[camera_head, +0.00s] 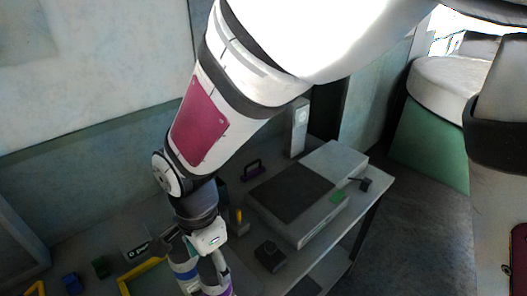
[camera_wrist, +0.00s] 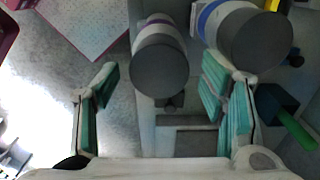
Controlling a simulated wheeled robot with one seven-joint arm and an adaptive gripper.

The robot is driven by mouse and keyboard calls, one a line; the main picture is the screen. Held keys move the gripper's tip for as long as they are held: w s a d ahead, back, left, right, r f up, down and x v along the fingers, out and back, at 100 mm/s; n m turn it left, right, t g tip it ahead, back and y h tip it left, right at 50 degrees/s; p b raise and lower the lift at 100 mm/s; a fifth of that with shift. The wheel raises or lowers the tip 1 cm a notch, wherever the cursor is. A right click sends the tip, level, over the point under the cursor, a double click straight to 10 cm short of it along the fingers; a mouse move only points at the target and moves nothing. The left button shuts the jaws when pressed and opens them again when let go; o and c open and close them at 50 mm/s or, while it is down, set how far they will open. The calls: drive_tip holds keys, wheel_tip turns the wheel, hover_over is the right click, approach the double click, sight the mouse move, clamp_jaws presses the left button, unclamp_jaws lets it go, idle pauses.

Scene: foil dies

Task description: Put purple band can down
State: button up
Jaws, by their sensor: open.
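The purple band can (camera_wrist: 158,68) is white with a dark grey top and a purple band. In the wrist view it stands ahead of and between the fingers of my gripper (camera_wrist: 160,88), with clear gaps to both fingers. My gripper is open; in the head view it points down at the bottom edge (camera_head: 208,268). There a bit of purple (camera_head: 228,291) shows below the fingers, mostly cut off by the frame. A similar can with a blue band (camera_wrist: 248,40) stands close to the right finger; it also shows in the head view (camera_head: 185,271).
Yellow, blue and green small items lie at lower left. A green object (camera_wrist: 294,128) is right of the fingers.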

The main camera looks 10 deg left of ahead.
sight(218, 291)
drive_tip(key=shift+w+f+b, duration=0.1)
drive_tip(key=shift+f+b, duration=1.75)
drive_tip(key=shift+f, duration=0.2)
drive_tip(key=shift+s+f+b, duration=0.2)
drive_tip(key=shift+f+b, duration=0.3)
drive_tip(key=shift+f, duration=0.15)
clamp_jaws()
drive_tip(key=shift+r, duration=0.1)
